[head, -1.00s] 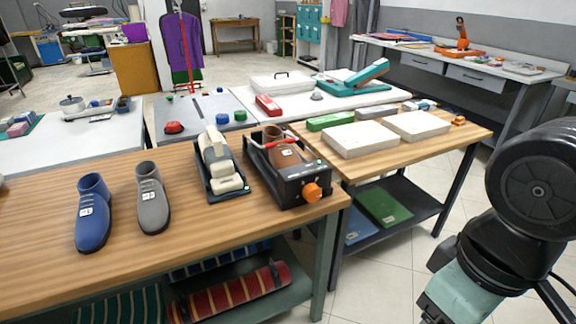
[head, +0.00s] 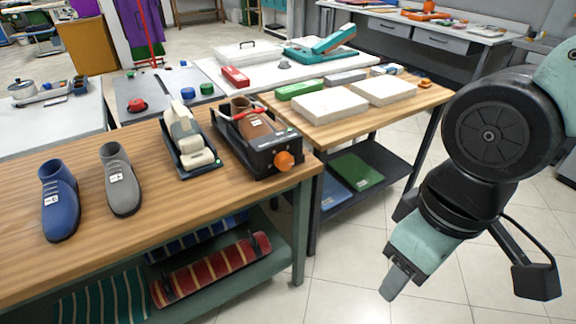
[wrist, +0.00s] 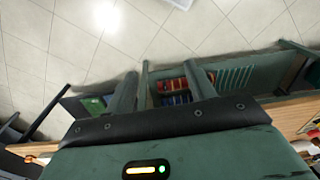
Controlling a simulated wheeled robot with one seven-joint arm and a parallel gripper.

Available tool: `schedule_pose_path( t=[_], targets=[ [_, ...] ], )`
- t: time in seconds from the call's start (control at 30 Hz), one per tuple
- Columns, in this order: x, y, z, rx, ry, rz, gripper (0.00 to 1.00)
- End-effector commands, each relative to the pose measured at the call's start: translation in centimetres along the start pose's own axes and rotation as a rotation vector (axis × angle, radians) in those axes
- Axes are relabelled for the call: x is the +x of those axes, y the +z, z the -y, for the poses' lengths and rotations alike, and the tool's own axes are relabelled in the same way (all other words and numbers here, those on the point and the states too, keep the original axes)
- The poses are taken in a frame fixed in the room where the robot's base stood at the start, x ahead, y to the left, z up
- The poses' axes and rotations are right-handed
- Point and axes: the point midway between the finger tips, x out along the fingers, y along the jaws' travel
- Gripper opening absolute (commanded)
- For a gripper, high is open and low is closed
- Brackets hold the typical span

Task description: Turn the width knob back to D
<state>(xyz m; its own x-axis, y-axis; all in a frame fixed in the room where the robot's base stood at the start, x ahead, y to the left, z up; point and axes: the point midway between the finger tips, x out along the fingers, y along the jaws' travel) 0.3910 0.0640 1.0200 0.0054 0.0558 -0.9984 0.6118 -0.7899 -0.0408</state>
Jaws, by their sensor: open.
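The shoe-stretching device (head: 262,150) is a black box with a red bar. It stands near the right end of the wooden bench and holds a brown shoe (head: 248,118). Its orange knob (head: 284,161) is on the front face, near the bench edge. The knob's marks are too small to read, so its setting cannot be told. My gripper (head: 395,285) hangs low over the floor, right of the bench and well apart from the knob. In the wrist view its two fingers (wrist: 163,78) are spread with nothing between them. The knob is not discernible there.
A second table with white blocks (head: 330,104) stands behind right. Rolled striped cloth (head: 210,270) lies on the lower shelf. The tiled floor around my gripper is clear.

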Motion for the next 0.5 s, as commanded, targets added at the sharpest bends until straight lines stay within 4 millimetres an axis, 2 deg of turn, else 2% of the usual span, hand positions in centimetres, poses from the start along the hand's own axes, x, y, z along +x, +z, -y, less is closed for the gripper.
schedule_pose_path(
  t=[0.07, 0.17, 0.3, 0.5],
  targets=[
    [1.0, -0.9, -0.2, 0.038, -0.003, -0.025, 0.55],
    [3.1, -3.4, -0.8, 0.149, -0.017, -0.109, 0.55],
    [6.9, -8.6, -2.1, 0.393, -0.077, -0.288, 0.55],
    [11.4, -15.4, -4.1, 0.755, -0.255, -0.546, 0.55]
  ],
)
